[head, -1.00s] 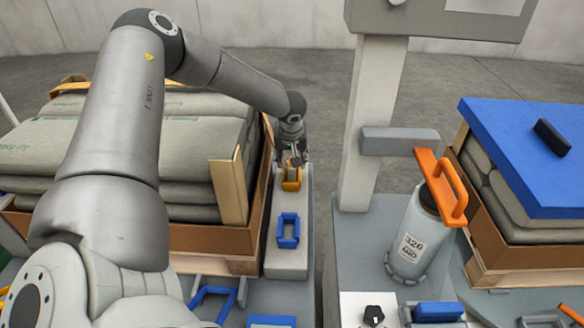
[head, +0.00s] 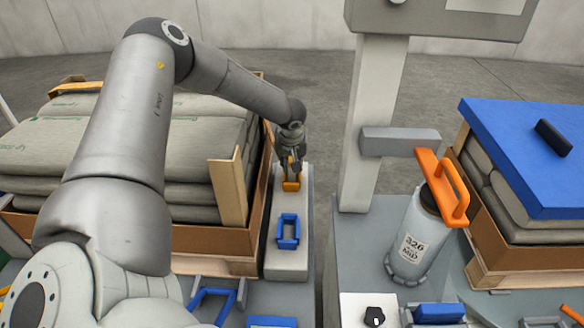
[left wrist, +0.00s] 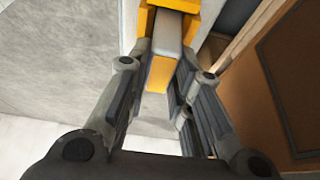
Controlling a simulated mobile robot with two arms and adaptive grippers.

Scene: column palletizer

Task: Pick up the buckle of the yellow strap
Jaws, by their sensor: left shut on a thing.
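The yellow buckle (head: 291,185) is at the far end of the narrow pale block beside the left pallet. In the left wrist view the buckle (left wrist: 158,76) shows as a yellow frame with a grey bar and a yellow tab. My left gripper (head: 292,166) points down onto it from above. In the left wrist view the fingers of my left gripper (left wrist: 160,92) lie either side of the yellow tab and are shut on it. The buckle's contact with the block is partly hidden. My right gripper is not in view.
A blue buckle (head: 288,231) lies nearer on the same pale block (head: 287,264). The left pallet of grey sacks (head: 195,137) has a wooden post (head: 229,190) close by. A grey column (head: 372,120) and a canister (head: 412,235) with an orange handle stand to the right.

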